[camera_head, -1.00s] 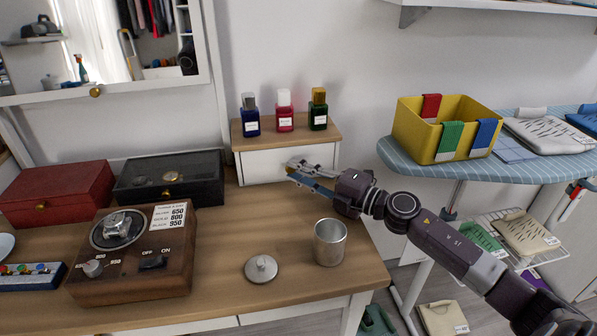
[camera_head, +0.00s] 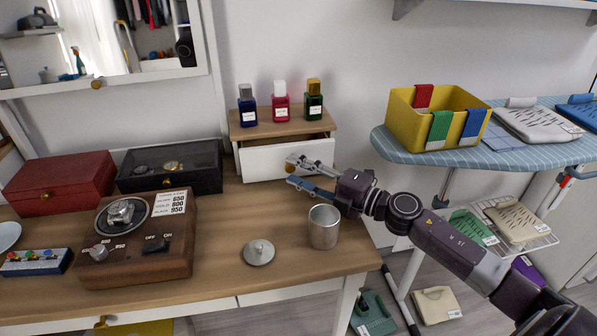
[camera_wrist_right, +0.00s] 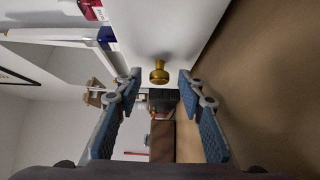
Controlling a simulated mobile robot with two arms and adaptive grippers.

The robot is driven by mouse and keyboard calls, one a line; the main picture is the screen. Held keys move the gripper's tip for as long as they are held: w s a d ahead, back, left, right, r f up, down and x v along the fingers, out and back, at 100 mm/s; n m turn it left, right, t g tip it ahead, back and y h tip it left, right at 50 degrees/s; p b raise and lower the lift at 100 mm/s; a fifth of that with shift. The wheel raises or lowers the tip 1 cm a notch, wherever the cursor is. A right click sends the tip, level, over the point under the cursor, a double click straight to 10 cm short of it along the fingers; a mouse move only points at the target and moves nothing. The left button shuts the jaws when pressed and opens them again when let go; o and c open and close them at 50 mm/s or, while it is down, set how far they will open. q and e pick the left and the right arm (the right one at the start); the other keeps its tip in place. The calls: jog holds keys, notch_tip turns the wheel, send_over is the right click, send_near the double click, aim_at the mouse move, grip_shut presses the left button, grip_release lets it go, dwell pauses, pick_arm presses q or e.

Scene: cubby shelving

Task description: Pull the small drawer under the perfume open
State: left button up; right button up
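The small white drawer (camera_head: 265,162) sits in the wood-topped box under the perfume. Its front stands out a little, with a dark gap along its top edge. Blue (camera_head: 247,107), pink (camera_head: 281,105) and green (camera_head: 314,103) perfume bottles stand upright on the box top. My right gripper (camera_head: 291,171) is in front of the drawer. In the right wrist view its fingers are spread apart, and the round brass knob (camera_wrist_right: 159,74) shows between and beyond them, touching neither. My left gripper is not in view.
A metal cup (camera_head: 324,228) stands just below my right gripper, with a round lid (camera_head: 259,252) to its left. A black case (camera_head: 170,166), red box (camera_head: 60,183) and wooden scale (camera_head: 137,245) fill the left. A yellow bin (camera_head: 436,117) stands on the ironing board (camera_head: 400,148).

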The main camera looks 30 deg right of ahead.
jog(key=shift+v, duration=6)
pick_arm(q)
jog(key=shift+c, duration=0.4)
